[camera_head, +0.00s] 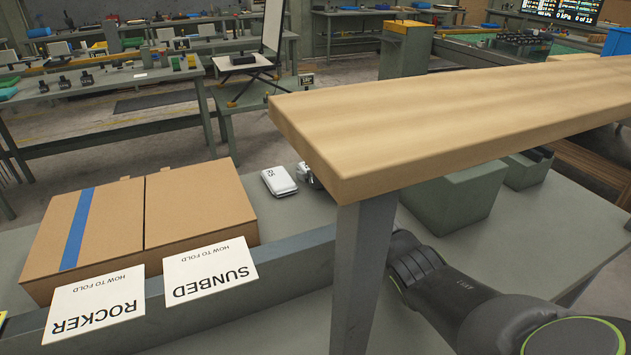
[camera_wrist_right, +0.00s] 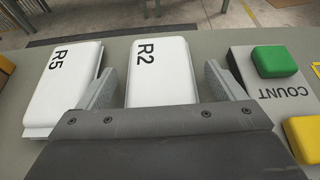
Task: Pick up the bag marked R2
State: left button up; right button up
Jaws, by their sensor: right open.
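The white bag marked R2 (camera_wrist_right: 160,84) lies on the grey table in the right wrist view. My right gripper (camera_wrist_right: 161,68) is open, with one finger on each side of the R2 bag. The bag's near end is hidden behind the gripper body, and I cannot tell whether the fingers touch it. In the head view the wooden board mostly hides this spot. My left gripper is not in view.
A white bag marked R5 (camera_wrist_right: 66,85) lies just left; it also shows in the head view (camera_head: 280,181). A COUNT panel with green (camera_wrist_right: 275,61) and yellow buttons is on the right. A wooden board (camera_head: 430,115) overhangs my right arm. Cardboard boxes (camera_head: 200,205) stand left.

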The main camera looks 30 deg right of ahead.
jog(key=shift+w, duration=0.15)
jog(key=c, duration=1.1)
